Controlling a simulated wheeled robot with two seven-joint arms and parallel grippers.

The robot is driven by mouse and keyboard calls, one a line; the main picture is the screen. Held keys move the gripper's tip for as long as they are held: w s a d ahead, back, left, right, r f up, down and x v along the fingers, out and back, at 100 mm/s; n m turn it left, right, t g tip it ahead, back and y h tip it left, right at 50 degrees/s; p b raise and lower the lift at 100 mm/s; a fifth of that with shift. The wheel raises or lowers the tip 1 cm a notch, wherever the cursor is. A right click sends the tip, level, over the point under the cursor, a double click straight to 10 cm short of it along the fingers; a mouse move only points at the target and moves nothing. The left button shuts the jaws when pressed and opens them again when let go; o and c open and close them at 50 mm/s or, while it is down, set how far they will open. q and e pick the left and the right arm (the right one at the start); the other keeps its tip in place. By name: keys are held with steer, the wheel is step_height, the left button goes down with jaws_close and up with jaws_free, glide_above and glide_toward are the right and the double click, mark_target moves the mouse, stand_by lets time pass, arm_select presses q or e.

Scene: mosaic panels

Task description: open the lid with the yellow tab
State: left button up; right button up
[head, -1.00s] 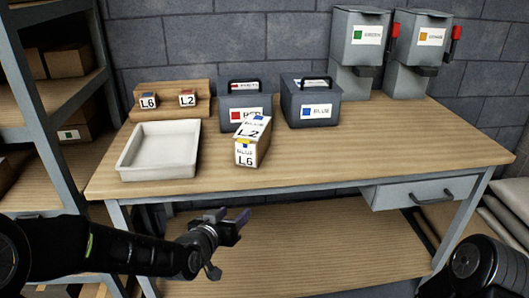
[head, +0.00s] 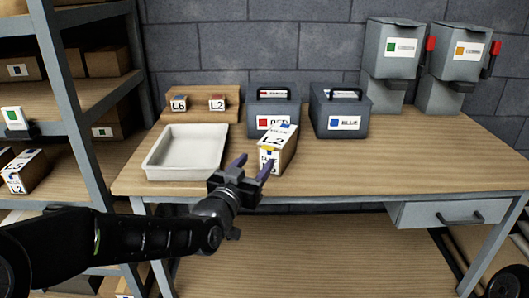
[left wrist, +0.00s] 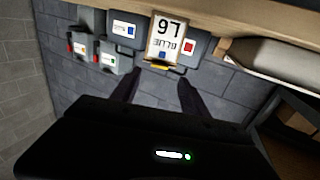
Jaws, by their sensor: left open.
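In the left wrist view, the box front (left wrist: 165,35) shows upside down with an L6 BLUE label, beyond the two spread fingers. The tab (left wrist: 160,67) also shows there. My right gripper is not in view.
A white tray (head: 151,172) lies left of the box. A red-labelled case (head: 262,105) and a blue-labelled case (head: 347,107) stand behind. Grey dispensers (head: 394,65) are at the back right. Shelving (head: 70,140) stands left.

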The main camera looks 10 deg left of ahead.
mark_target(267, 149)
arm_select(q)
steer(key=w, duration=0.4)
steer(key=w+d, duration=0.1)
steer(key=w, duration=0.1)
steer(key=shift+w+p, duration=0.2)
steer(key=shift+p, duration=0.15)
jaws_close()
stand_by(1.1)
